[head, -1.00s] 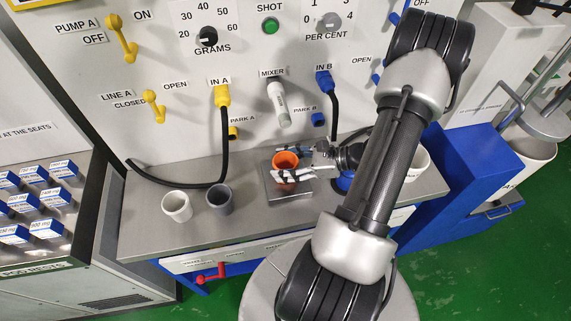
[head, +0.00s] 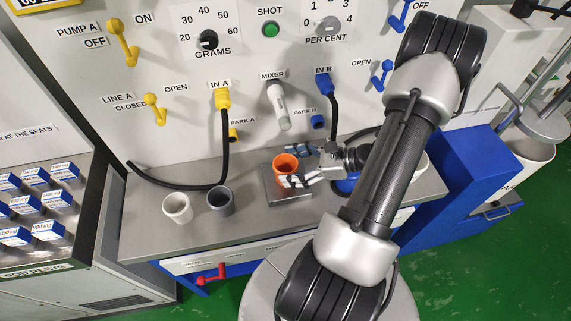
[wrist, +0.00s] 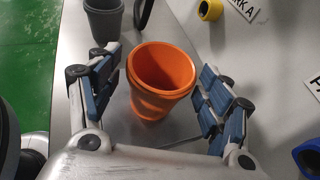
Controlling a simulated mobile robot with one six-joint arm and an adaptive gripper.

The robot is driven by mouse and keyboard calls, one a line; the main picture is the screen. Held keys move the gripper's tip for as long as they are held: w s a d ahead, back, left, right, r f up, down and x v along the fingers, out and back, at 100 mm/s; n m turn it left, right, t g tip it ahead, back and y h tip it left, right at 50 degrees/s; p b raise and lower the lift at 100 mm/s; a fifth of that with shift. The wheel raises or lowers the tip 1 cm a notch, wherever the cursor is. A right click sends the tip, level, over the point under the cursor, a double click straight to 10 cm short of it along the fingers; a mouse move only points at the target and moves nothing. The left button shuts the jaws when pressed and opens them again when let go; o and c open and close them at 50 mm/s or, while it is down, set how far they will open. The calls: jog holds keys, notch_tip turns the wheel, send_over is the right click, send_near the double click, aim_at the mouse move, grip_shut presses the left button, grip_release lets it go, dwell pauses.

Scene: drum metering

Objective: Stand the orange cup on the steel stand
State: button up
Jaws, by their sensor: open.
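The orange cup (head: 286,170) stands upright on the flat steel stand (head: 271,194) below the mixer nozzle. It also shows upright in the wrist view (wrist: 160,82), with its open top facing up. My gripper (head: 297,167) is at the cup's right side. In the wrist view my gripper (wrist: 150,100) has its two fingers spread on either side of the cup, with a gap visible on both sides. The cup's lower part is partly hidden behind a finger in the head view.
A white cup (head: 177,208) and a grey cup (head: 220,202) stand on the bench left of the stand. The mixer nozzle (head: 278,105) hangs above and behind the cup. Black hoses run from IN A (head: 222,97) and IN B (head: 323,82). Bench front left is clear.

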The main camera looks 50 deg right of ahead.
jog(key=p+v, duration=0.2)
jog(key=v, duration=0.8)
